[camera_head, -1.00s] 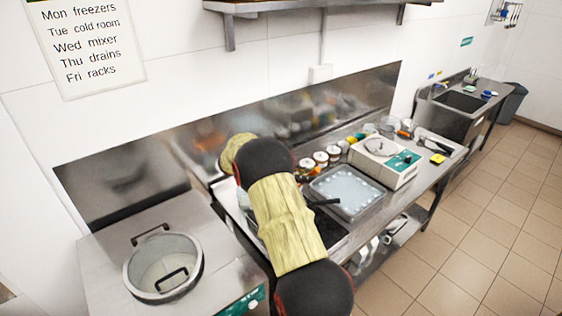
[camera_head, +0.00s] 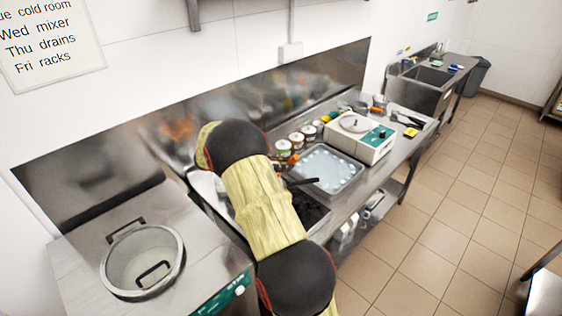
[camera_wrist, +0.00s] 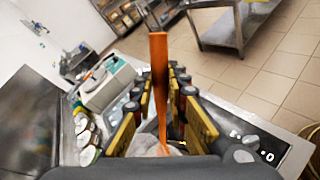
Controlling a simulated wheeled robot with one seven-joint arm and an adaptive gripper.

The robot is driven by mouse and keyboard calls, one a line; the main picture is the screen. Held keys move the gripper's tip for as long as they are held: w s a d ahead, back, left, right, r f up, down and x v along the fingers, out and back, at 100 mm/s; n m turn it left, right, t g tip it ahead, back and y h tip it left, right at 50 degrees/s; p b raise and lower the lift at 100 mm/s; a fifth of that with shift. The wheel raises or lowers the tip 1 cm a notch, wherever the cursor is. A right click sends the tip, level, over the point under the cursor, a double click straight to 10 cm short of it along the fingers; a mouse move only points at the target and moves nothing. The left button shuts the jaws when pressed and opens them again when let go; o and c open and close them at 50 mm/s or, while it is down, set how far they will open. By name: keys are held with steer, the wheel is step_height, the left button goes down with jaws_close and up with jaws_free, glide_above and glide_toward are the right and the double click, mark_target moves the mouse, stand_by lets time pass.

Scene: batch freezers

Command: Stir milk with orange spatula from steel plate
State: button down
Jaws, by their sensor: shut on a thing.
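In the wrist view my gripper (camera_wrist: 162,92) is shut on the orange spatula (camera_wrist: 159,60), which stands out lengthwise between the fingers. A shallow steel tray (camera_head: 357,176) with a pale, spotted surface lies on the bench right of my arm. I cannot make out which thing is the steel plate.
Several small jars (camera_head: 296,140) stand behind the tray. A white appliance with a green panel (camera_head: 372,148) stands to its right, with a yellow item (camera_head: 410,132) beyond. A sink (camera_head: 428,76) is farther back. The tiled floor at right is mostly clear.

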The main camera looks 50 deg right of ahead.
steer(key=w+f+b, duration=0.3)
steer(key=f+b, duration=0.1)
steer(key=f, duration=0.5)
steer(key=shift+d+f, duration=0.2)
steer(key=shift+f, duration=0.15)
stand_by(0.5)
stand_by(0.4)
